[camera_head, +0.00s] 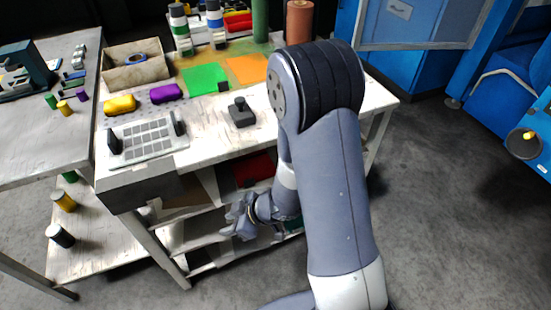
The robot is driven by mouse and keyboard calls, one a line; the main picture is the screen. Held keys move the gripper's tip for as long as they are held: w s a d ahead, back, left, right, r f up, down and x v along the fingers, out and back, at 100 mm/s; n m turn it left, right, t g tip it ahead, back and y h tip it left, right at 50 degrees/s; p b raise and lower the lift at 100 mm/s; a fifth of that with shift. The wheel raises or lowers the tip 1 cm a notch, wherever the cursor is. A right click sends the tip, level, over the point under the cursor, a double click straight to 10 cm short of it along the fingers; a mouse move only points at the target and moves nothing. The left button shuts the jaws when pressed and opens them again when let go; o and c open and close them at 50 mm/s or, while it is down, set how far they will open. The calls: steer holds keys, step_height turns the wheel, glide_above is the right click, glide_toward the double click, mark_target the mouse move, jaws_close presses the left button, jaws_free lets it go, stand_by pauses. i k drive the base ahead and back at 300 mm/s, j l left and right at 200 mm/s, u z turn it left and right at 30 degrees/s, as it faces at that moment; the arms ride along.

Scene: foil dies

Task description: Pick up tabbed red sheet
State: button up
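A red sheet (255,169) lies on an upper shelf inside the bench, below the bench top. My arm hides part of its right side, and I cannot make out a tab on it. My gripper (230,226) is at the front of the lower shelves, below and slightly left of the red sheet, and apart from it. Its fingers point left. They are too small to tell whether they are open or shut, and I see nothing held.
The bench top (215,147) holds a green sheet (205,78), an orange sheet (247,69), a dark block (241,112), a tray with dark handles (147,139) and a bin (135,70). Shelf boards (195,232) surround my gripper. Floor at right is clear.

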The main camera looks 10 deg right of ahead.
mark_target(248, 170)
steer(key=j+z, duration=0.1)
steer(key=z, duration=0.35)
steer(key=j+z, duration=0.1)
steer(key=z, duration=0.3)
steer(key=j+z, duration=0.1)
steer(key=z, duration=0.35)
steer(key=j+z, duration=0.1)
steer(key=z, duration=0.3)
steer(key=k+j, duration=0.15)
steer(key=j, duration=0.25)
steer(key=k+j+z, duration=0.1)
steer(key=j, duration=0.25)
steer(key=k+j, duration=0.2)
steer(key=j, duration=0.2)
